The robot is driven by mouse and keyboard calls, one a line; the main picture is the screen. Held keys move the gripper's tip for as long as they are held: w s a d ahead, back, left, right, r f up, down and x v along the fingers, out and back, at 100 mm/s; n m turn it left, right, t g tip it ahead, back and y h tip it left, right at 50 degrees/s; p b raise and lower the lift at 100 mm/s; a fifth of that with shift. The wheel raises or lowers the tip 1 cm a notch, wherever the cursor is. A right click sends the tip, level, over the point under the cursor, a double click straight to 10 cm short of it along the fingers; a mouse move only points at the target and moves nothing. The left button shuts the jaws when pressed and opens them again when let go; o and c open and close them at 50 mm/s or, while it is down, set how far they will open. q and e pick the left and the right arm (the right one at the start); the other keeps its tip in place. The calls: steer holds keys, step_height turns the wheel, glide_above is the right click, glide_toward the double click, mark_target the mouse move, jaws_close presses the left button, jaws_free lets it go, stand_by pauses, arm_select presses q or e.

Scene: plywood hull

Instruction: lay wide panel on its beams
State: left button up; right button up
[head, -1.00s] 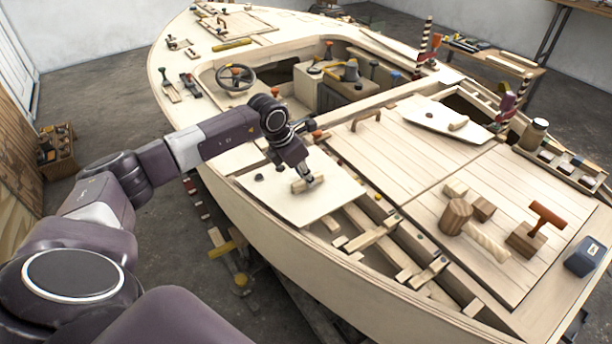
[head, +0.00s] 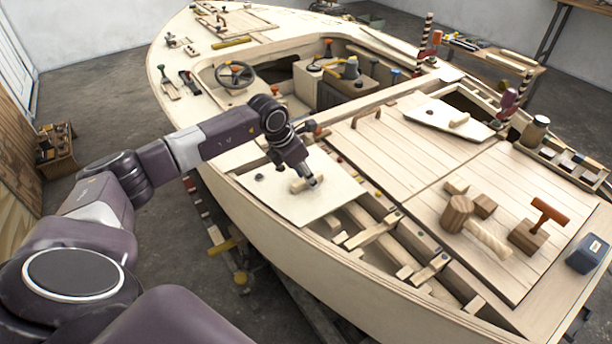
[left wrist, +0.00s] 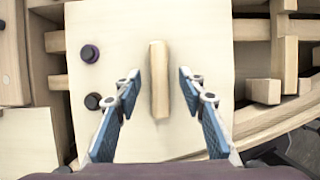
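A wide pale panel (head: 285,202) lies over the near-left part of the hull's framed opening, with a wooden handle block (head: 299,184) on top. My left gripper (head: 308,180) is at this handle. In the left wrist view, my left gripper (left wrist: 159,77) is open, with one finger on each side of the handle (left wrist: 160,95) and a gap on both sides. Two dark round knobs show at the left of the panel (left wrist: 215,50) there. Beams (head: 372,231) show to the right of the panel in the head view. My right gripper is not in view.
A second panel with a handle (head: 448,117) lies farther back on the deck. A mallet (head: 458,213), wood blocks, an orange-handled tool (head: 549,212) and a blue box (head: 587,254) stand on the right deck. A steering wheel (head: 235,75) is farther back.

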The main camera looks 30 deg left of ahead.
arm_select(q)
steer(key=shift+s, duration=0.1)
steer(key=v, duration=1.2)
